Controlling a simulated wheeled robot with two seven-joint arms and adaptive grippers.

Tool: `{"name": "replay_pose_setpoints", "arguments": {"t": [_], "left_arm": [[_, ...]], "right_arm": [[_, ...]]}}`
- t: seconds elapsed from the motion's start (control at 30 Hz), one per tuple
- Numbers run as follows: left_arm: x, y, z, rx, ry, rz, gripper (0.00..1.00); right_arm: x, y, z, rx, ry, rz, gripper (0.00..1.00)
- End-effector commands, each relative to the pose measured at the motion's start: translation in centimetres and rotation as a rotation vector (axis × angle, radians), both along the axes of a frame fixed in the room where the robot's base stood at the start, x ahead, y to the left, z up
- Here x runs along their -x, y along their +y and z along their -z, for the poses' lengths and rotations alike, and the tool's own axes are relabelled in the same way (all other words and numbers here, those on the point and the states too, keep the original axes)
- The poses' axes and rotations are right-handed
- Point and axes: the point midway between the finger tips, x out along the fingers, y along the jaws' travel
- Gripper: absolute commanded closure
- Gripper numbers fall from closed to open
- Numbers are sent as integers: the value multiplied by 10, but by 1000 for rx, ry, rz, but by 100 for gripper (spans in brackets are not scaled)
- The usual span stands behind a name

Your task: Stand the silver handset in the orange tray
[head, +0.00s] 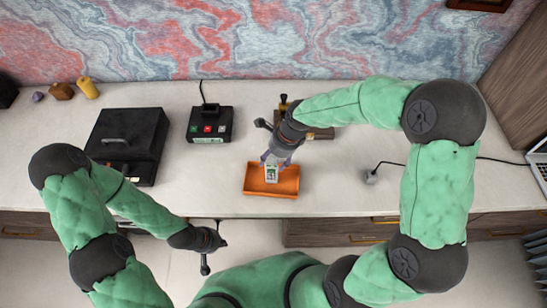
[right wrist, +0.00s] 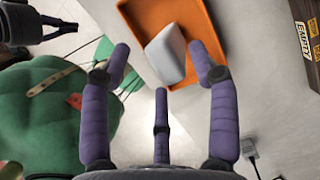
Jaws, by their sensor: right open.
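The silver handset (head: 271,174) is at the orange tray (head: 285,188), its face with a small green screen and keys turned to the head camera. It looks roughly upright, though its exact tilt is unclear. In the right wrist view the handset (right wrist: 166,52) is a pale grey block against the tray (right wrist: 160,14). My right gripper (head: 272,160) is just behind and above the handset. Its purple fingers (right wrist: 162,70) are spread apart, with clear space around the handset. My left gripper (head: 220,243) hangs in front of the desk, empty-looking; its jaw opening is unclear.
A black box (head: 128,138) stands at left and a black device with coloured buttons (head: 209,125) left of the tray. A wooden stand (head: 320,133) is behind my right wrist. A small grey plug (head: 371,178) with a cable lies right. Desk around the tray is clear.

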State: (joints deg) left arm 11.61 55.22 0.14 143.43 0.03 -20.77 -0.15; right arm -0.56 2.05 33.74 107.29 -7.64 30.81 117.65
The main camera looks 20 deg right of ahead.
Motion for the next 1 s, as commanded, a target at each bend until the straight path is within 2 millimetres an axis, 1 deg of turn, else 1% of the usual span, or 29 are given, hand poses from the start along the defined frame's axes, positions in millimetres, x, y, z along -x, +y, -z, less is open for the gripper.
{"name": "replay_pose_setpoints", "arguments": {"t": [0.17,0.27,0.37,0.5,0.7,0.83,1.0], "left_arm": [[0,0,-2,0,0,0,100],[0,0,-6,0,0,0,100],[0,0,-11,0,0,0,100],[0,0,-19,0,0,0,100],[0,0,-27,0,0,0,100],[0,0,-30,0,0,0,100],[0,0,-31,0,0,0,100]], "right_arm": [[0,0,-6,0,-1,0,39],[0,-4,-18,-1,-4,2,39],[2,-9,-35,0,-5,1,39],[5,-17,-63,0,-5,2,39],[10,-27,-97,-1,-4,2,39],[12,-31,-110,0,-2,1,39],[13,-33,-117,0,0,0,39]]}}
